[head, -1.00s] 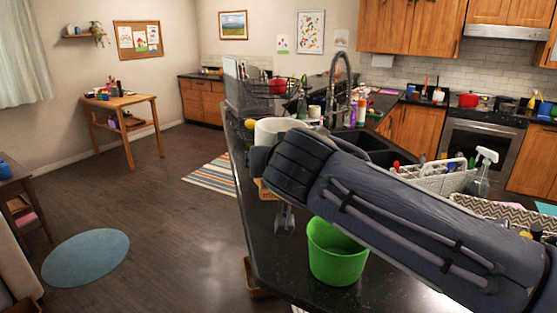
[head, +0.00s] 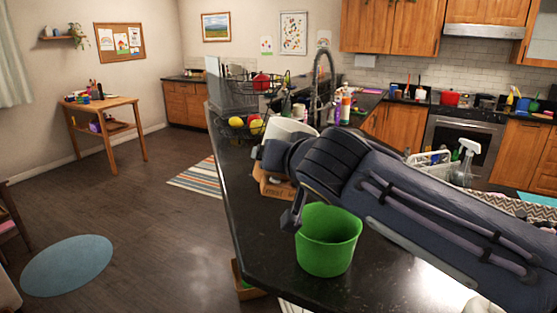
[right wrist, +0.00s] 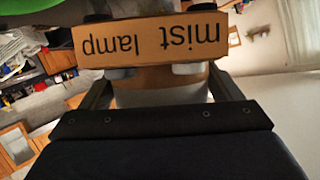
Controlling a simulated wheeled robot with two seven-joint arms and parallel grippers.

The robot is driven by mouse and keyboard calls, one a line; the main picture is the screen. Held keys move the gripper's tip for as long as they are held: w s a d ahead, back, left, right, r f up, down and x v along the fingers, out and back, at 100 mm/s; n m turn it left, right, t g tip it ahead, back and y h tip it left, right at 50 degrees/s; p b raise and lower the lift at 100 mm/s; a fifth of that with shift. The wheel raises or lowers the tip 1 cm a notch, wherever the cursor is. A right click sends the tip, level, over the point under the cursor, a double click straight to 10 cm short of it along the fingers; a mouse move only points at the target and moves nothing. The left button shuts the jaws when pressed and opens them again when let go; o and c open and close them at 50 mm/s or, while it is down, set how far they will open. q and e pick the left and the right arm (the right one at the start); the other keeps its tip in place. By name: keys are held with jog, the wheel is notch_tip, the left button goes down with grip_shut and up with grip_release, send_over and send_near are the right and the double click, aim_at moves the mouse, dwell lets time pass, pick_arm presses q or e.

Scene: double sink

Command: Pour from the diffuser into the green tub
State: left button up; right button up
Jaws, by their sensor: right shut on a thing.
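The diffuser, with a tan label block reading "mist lamp" (right wrist: 150,42), is close up in the right wrist view, its lettering upside down there. A pale body shows below the label between the fingers. My right gripper (right wrist: 158,88) is shut on it. In the head view the diffuser's label (head: 275,188) shows left of my right wrist; the arm hides much of it. The green tub (head: 327,245) stands upright on the dark counter, right of and below the label. A green edge (right wrist: 18,8) shows at the wrist view's top left. My left gripper is not in view.
A white rounded thing (head: 290,131) shows behind my forearm; I cannot tell whether it belongs to the diffuser. A dish rack (head: 245,98) and faucet (head: 318,75) stand farther back. The counter (head: 290,280) around the tub is mostly clear.

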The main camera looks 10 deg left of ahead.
jog(key=shift+w+d+f+m+y+b, duration=0.2)
jog(key=shift+d+f+m+b, duration=0.15)
jog(key=shift+d, duration=0.25)
jog(key=shift+w+d+f+m+y+b, duration=0.15)
jog(key=shift+d+f+m+y+b, duration=0.1)
jog(key=shift+d+f+b, duration=0.25)
jog(key=shift+s+a+f+m+y+b, duration=0.1)
jog(key=shift+f+m+y+b, duration=0.15)
jog(key=shift+f+b, duration=0.65)
jog(key=shift+a+f+m+y+b, duration=0.1)
jog(key=shift+f+m+b, duration=0.25)
jog(key=shift+f+b, duration=0.5)
jog(key=shift+d+f+m+t+y+b, duration=0.2)
jog(key=shift+f+m+y+b, duration=0.35)
jog(key=shift+m+b, duration=0.95)
jog(key=shift+d+f+m+t+y+b, duration=0.2)
jog(key=shift+f+m+y+b, duration=0.2)
jog(key=shift+m+y+b, duration=0.75)
jog(key=shift+d+f+m+t+y+b, duration=0.25)
jog(key=shift+f+m+b, duration=0.2)
jog(key=shift+m+b, duration=1.4)
jog(key=shift+w+d+r+m+t+y+b, duration=0.25)
jog(key=shift+d+r+m+b, duration=0.15)
jog(key=shift+m+b, duration=0.4)
jog(key=shift+w+d+r+m+t+y+b, duration=0.2)
jog(key=shift+d+r+m+b, duration=0.3)
jog(key=shift+b, duration=0.5)
jog(key=shift+w+d+r+m+t+y+b, duration=0.15)
jog(key=shift+d+r+m+t+b, duration=0.15)
jog(key=shift+m+b, duration=0.55)
